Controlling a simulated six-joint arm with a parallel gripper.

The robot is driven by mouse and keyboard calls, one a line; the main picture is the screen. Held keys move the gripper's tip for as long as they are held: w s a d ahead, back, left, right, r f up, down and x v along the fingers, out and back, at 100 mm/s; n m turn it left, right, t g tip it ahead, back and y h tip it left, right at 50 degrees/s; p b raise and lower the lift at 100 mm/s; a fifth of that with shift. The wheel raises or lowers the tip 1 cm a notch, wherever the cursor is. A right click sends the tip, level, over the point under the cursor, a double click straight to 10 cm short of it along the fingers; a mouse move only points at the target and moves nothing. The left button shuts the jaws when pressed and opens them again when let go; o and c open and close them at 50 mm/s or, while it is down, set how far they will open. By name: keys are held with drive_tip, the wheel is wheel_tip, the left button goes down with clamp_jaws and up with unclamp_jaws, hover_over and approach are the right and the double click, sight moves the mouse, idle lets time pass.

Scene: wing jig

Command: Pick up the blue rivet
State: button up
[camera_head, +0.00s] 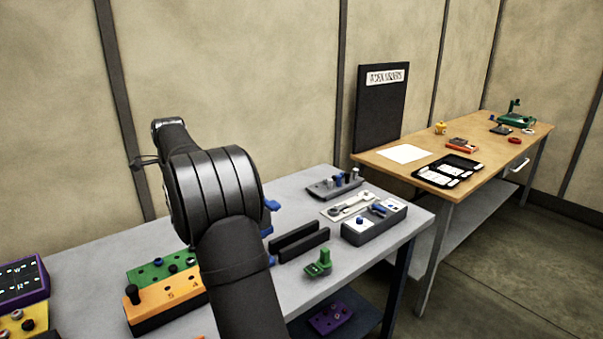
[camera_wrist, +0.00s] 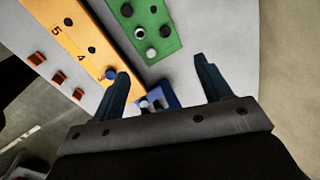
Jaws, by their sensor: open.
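A small blue round-headed piece, which looks like the blue rivet (camera_wrist: 110,74), is at the "3" end of the orange block (camera_wrist: 82,38) in the wrist view. In the head view my arm hides the gripper and part of the orange block (camera_head: 165,306).
A blue block (camera_wrist: 168,98) with small pieces shows between the fingers. Several red-brown pieces (camera_wrist: 58,75) lie left of the orange block. In the head view, black bars (camera_head: 303,244), a green part (camera_head: 319,263) and a grey box (camera_head: 374,228) stand right of my arm.

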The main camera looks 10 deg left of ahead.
drive_tip(key=c, duration=0.4)
drive_tip(key=s+d+r+m+g+h, duration=0.1)
drive_tip(key=s+d+m+g+h, duration=0.1)
drive_tip(key=s+d+m, duration=0.45)
drive_tip(key=shift+m, duration=0.95)
drive_tip(key=f, duration=0.3)
drive_tip(key=w+d+f, duration=0.1)
drive_tip(key=f, duration=0.7)
drive_tip(key=shift+w+d+f, duration=0.2)
drive_tip(key=shift+d+f, duration=0.05)
drive_tip(key=shift+d, duration=0.05)
drive_tip(key=f, duration=0.2)
drive_tip(key=d+f, duration=0.1)
drive_tip(key=f, duration=0.1)
drive_tip(key=shift+d+f, duration=0.15)
drive_tip(key=shift+f, duration=0.6)
